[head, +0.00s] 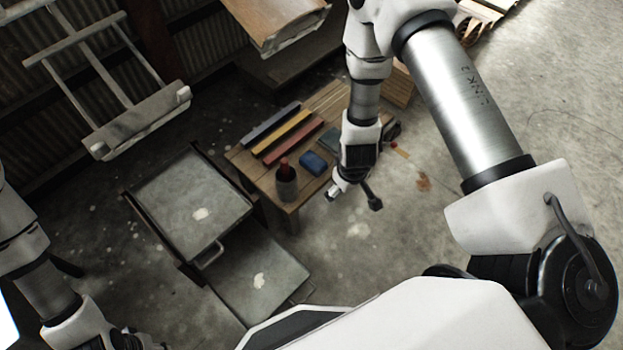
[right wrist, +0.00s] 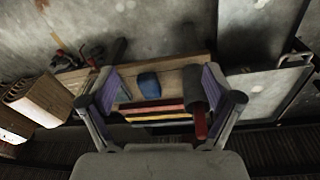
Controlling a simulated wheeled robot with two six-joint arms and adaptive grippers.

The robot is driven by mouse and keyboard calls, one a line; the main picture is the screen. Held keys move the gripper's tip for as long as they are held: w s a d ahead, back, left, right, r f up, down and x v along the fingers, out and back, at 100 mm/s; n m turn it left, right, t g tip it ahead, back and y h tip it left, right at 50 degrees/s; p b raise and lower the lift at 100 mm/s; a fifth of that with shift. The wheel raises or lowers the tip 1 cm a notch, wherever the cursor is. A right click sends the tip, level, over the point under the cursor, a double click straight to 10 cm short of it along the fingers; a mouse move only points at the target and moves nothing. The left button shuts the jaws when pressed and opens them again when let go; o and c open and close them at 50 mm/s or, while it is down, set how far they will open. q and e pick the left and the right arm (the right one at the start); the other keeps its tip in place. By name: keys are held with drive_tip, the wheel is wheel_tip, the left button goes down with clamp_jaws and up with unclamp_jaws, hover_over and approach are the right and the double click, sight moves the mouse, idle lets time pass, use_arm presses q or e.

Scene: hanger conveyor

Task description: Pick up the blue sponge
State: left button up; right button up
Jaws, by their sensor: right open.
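The blue sponge (head: 313,162) lies on a small wooden table (head: 238,158), between a dark cup and my right gripper. My right gripper (head: 353,197) is open and empty, beside the table's right side in the head view. In the right wrist view, the sponge (right wrist: 149,85) shows between the two spread fingers (right wrist: 160,78), beyond them and not touched. My left gripper (head: 125,340) is at the bottom left edge of the head view, mostly cut off, so its jaws cannot be judged.
A dark cup (head: 287,187) holding something red stands beside the sponge. Grey (head: 270,122), yellow (head: 281,133) and red (head: 293,142) bars lie behind. A teal block (head: 330,138) is close to my right arm. Grey metal trays (head: 190,200) stand left of the table.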

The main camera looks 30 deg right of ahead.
drive_tip(key=w+d+f+n+t+y+b, duration=0.1)
drive_tip(key=w+d+f+t+b, duration=0.1)
drive_tip(key=w+f+b, duration=1.1)
wheel_tip(320, 180, up, 2)
drive_tip(key=n+y+b, duration=0.1)
drive_tip(key=b, duration=0.6)
hover_over(314, 161)
drive_tip(key=s, duration=0.2)
drive_tip(key=shift+d+t, duration=0.35)
drive_tip(key=shift+t, duration=0.05)
drive_tip(key=b+x, duration=0.4)
drive_tip(key=x, duration=0.3)
drive_tip(key=shift+s, duration=0.1)
drive_tip(key=shift+f+b, duration=0.25)
drive_tip(key=shift+b, duration=0.1)
drive_tip(key=c, duration=1)
